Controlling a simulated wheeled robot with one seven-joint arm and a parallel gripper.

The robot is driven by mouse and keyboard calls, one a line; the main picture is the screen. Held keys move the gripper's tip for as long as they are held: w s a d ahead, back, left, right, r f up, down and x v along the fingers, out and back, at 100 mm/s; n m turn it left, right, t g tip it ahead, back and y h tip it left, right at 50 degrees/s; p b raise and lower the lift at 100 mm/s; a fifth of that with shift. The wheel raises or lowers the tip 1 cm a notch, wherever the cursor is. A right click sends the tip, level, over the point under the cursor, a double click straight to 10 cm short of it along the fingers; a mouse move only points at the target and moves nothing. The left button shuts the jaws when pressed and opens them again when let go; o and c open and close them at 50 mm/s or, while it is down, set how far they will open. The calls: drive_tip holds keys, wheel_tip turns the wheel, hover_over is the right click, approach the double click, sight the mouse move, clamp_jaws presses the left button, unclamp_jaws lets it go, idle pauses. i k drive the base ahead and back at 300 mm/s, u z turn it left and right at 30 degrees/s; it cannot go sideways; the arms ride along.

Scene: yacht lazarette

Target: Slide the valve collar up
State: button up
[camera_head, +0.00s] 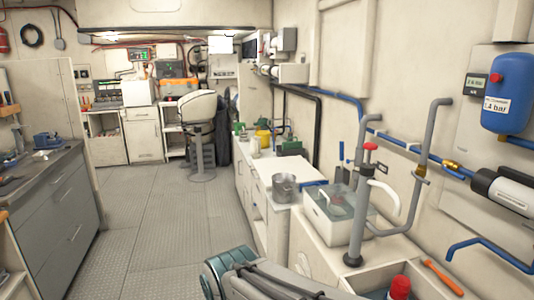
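I cannot tell surely which part is the valve collar. Brass fittings (451,164) sit on the blue pipe along the right wall. My arm, grey and teal, shows at the bottom of the head view, below and left of the standpipe and apart from it. My gripper is not in view.
A steel pot (284,188) stands on the counter left of the tank. A red-capped bottle (399,288) and an orange-handled tool (442,277) are at the front right. A bent grey pipe (430,135) stands close to the right of the standpipe. The floor (160,220) is clear.

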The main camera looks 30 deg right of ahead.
sight(359, 155)
drive_tip(key=z, duration=0.3)
drive_tip(key=i, duration=1.55)
drive_tip(key=z, duration=0.75)
drive_tip(key=i, duration=0.4)
drive_tip(key=z, duration=0.25)
